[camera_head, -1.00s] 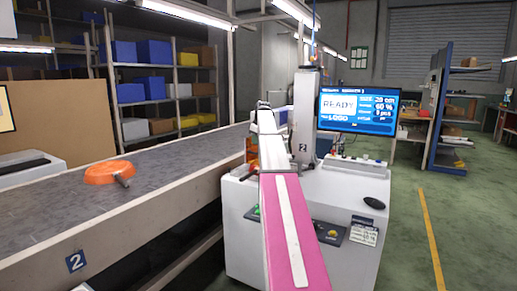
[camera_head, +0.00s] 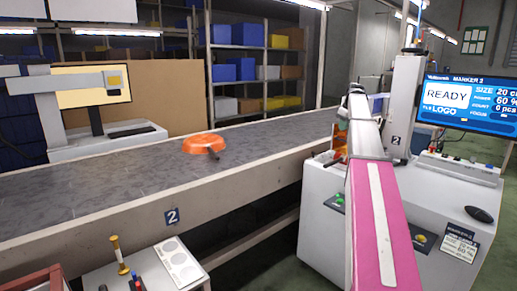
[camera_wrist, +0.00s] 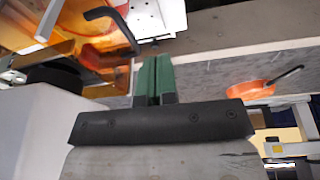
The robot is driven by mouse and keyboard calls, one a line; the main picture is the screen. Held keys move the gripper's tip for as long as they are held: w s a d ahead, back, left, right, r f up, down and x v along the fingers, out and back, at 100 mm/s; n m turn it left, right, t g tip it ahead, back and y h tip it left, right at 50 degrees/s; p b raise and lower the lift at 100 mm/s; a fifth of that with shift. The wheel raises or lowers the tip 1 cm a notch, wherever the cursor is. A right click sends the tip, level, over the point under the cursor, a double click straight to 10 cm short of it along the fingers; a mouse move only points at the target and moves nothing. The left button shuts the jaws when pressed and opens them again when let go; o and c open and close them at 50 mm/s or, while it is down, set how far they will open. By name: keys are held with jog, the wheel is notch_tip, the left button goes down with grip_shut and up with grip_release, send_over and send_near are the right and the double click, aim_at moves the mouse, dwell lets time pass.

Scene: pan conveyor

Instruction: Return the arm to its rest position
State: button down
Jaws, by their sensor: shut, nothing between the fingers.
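My pink and white arm (camera_head: 382,225) reaches forward over the white marking machine. My gripper (camera_head: 342,121) is small at its far end in the head view. In the wrist view, the green fingers of my gripper (camera_wrist: 152,78) are together with nothing between them. An orange pan (camera_head: 203,143) with a dark handle lies on the grey conveyor (camera_head: 110,168), well left of my gripper. The pan also shows in the wrist view (camera_wrist: 250,90), apart from the fingers.
The marking machine (camera_head: 320,210) stands under my arm, with a column (camera_head: 404,105) and a screen (camera_head: 468,103) reading READY close by. An orange see-through part (camera_wrist: 110,45) is near my fingers in the wrist view. A control box (camera_head: 160,270) stands in front of the conveyor.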

jog(key=s+a+f, duration=0.2)
jog(key=a+f, duration=0.1)
jog(key=f, duration=0.3)
jog(key=s+a+f+m, duration=0.1)
jog(key=s+a+f, duration=0.2)
jog(key=f, duration=0.2)
jog(key=s+a+f+m+g, duration=0.1)
jog(key=s+a+f, duration=0.1)
jog(key=a+f, duration=0.2)
jog(key=shift+s+f, duration=0.2)
jog(key=shift+f, duration=1.1)
jog(key=s+a+f+m, duration=0.1)
jog(key=s+a+f, duration=0.4)
jog(key=s+f, duration=0.4)
jog(key=s+a+f+m+g+h, duration=0.1)
jog(key=s+a+f+m, duration=0.1)
jog(key=s+a+f, duration=0.4)
jog(key=s+a+f+m, duration=0.1)
jog(key=s+a+f, duration=0.5)
jog(key=s+f, duration=0.6)
jog(key=s, duration=0.2)
jog(key=shift+s+a+m+g, duration=0.25)
jog(key=shift+s+m+g, duration=0.05)
jog(key=shift+s+g, duration=0.1)
